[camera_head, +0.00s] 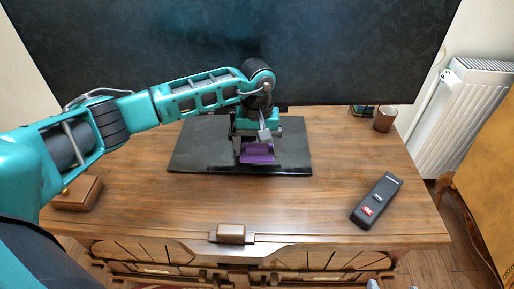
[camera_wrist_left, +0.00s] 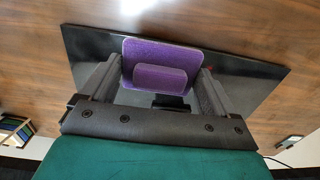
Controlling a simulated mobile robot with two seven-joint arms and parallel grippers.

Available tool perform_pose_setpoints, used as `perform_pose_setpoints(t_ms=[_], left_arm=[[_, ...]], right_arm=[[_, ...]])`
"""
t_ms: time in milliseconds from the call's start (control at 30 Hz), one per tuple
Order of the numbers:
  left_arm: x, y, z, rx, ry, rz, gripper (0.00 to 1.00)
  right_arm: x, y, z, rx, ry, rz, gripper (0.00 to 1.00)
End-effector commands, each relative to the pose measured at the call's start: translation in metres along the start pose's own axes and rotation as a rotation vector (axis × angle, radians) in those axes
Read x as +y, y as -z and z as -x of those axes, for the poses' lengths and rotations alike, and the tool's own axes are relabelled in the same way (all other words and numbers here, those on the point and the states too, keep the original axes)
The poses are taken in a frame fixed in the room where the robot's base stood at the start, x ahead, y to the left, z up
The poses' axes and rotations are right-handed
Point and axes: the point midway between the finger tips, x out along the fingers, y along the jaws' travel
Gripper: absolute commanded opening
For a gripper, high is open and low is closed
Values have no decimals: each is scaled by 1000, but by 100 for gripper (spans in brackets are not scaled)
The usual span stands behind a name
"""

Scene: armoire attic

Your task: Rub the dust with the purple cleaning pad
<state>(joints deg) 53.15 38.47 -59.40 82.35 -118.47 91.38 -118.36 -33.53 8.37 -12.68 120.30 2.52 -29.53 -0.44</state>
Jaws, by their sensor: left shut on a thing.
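The purple cleaning pad (camera_head: 257,153) is between the fingers of my left gripper (camera_head: 259,143), over the black TV base plate (camera_head: 205,150). In the left wrist view the pad (camera_wrist_left: 160,50) shows a wide flat plate and a smaller raised grip block (camera_wrist_left: 160,76), with the gripper fingers (camera_wrist_left: 160,88) on either side. My left gripper is shut on the pad. I cannot tell whether the pad touches the base plate (camera_wrist_left: 255,85). I cannot make out any dust in either view. My right gripper is not in view.
A large dark TV screen (camera_head: 230,45) stands behind the plate on the wooden cabinet (camera_head: 330,150). A black remote (camera_head: 377,200) lies at the right, a brown cup (camera_head: 385,119) at the back right and a brown box (camera_head: 78,193) at the left. The cabinet front is clear.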

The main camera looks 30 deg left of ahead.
Motion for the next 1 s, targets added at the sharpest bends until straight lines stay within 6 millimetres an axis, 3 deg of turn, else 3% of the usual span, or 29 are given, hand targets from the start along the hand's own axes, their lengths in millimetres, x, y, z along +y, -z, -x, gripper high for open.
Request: perform_pose_setpoints(t_ms=[267,633,1000], left_arm=[[0,0,1,1,0,0,65],[0,1,30,2,1,0,65],[0,0,30,0,0,0,65]], right_arm=[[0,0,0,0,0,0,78],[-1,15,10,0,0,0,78],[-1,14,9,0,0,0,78]])
